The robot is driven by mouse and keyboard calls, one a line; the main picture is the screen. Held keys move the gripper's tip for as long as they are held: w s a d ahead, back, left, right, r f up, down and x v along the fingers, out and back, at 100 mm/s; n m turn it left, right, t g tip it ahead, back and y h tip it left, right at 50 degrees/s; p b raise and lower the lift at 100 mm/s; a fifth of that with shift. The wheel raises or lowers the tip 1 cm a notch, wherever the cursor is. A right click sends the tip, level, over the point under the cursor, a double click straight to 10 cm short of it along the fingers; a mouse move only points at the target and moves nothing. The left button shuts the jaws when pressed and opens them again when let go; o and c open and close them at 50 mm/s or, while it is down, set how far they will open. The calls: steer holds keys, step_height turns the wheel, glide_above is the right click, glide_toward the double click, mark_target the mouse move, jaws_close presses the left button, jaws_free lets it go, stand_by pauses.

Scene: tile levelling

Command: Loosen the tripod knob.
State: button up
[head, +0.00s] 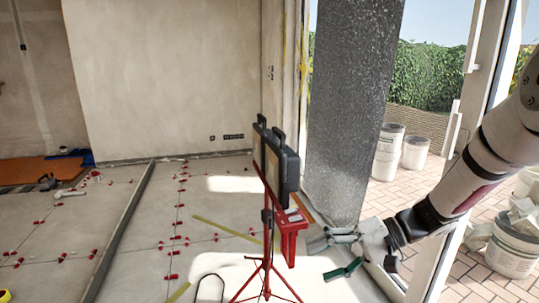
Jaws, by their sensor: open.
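The red tripod (267,248) stands upright on the tiled floor in the middle of the head view, its legs spread. It carries a dark, flat-bodied lamp-like unit (290,172) at its top. A small dark fitting (267,217) sits on the tripod's post; it may be the knob, but it is too small to tell. My gripper (323,259) has teal fingers spread apart and is empty. It appears to the right of the tripod post in the picture, with a gap between them.
A red bracket-like part (289,240) is beside the post, between it and my gripper. A grey rough column (350,110) stands behind. White buckets (388,150) are outside at right. Red levelling clips (172,277) dot the floor at left. A dark cable loop lies near the tripod's foot.

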steer(key=s+a+r+n+g+h, duration=0.1)
steer(key=s+r+g+h, duration=0.15)
steer(key=s+r, duration=0.4)
steer(key=s+d+r+t+h, duration=0.15)
steer(key=s+d+h, duration=0.3)
steer(key=s, duration=0.65)
steer(key=s+d+r+t+h, duration=0.15)
steer(key=s+d+h, duration=0.3)
steer(key=s, duration=0.65)
step_height(320, 180, up, 15)
steer(key=t+h+p, duration=0.1)
steer(key=t+p, duration=0.2)
steer(key=p, duration=1)
steer(key=shift+s+a+m+p, duration=0.2)
steer(key=shift+m+p, duration=0.1)
steer(key=shift+p, duration=0.05)
